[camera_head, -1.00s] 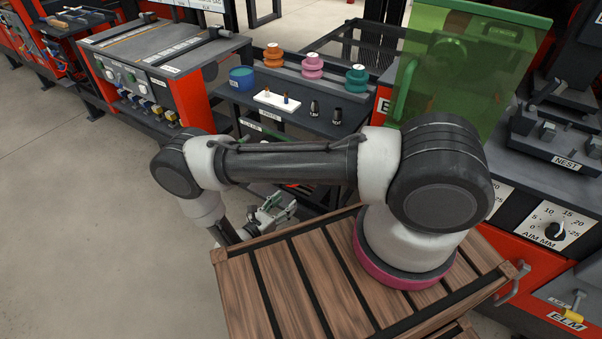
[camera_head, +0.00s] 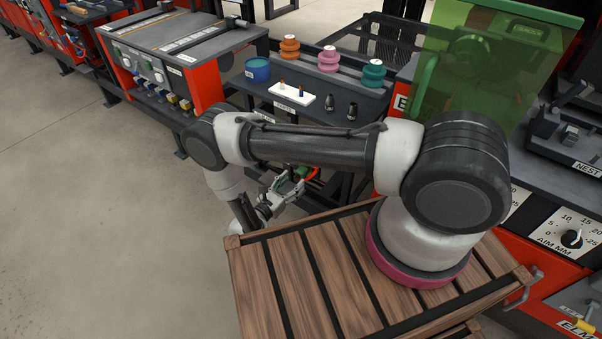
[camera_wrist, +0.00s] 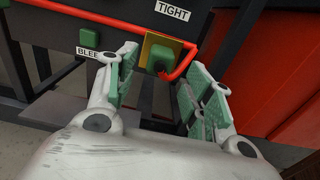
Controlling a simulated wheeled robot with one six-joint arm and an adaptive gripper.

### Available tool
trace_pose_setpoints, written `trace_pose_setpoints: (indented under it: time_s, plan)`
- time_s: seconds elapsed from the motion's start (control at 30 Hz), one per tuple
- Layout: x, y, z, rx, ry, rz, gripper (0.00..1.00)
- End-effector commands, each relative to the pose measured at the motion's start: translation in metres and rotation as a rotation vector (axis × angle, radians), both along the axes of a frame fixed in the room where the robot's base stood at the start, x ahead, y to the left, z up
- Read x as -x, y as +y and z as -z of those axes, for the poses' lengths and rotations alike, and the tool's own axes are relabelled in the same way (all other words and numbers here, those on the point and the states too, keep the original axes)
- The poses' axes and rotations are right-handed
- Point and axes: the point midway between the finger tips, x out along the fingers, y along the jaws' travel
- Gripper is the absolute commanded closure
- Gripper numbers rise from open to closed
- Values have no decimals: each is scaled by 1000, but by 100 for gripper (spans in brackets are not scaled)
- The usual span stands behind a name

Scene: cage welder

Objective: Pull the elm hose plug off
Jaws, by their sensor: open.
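In the wrist view a green plug (camera_wrist: 160,58) sits against a yellow square plate (camera_wrist: 151,47) under a TIGHT label (camera_wrist: 172,10). A red hose (camera_wrist: 185,66) bends around its right side. I cannot read which machine this panel belongs to. My gripper (camera_wrist: 160,64) is open, its green-padded fingers to the left and right of the plug, apart from it. In the head view my gripper (camera_head: 292,186) hangs low beyond the wooden deck, with a bit of red and green (camera_head: 308,174) at its tips.
Left of the plug is a green square knob (camera_wrist: 89,37) above a BLEED-like label (camera_wrist: 88,53). A red panel (camera_wrist: 270,85) stands at right. The head view shows a shelf with spools (camera_head: 328,59), a green screen (camera_head: 490,70) and free floor (camera_head: 100,220) at left.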

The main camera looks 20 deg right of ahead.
Motion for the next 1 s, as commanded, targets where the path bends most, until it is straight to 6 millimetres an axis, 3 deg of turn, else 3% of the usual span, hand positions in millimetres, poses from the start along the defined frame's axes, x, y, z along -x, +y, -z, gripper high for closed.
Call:
trace_pose_setpoints:
  time_s: [0.4,1.0]
  plan:
    - [-29,-40,0,-1,-1,2,48]
    - [-32,-45,0,-1,-1,0,48]
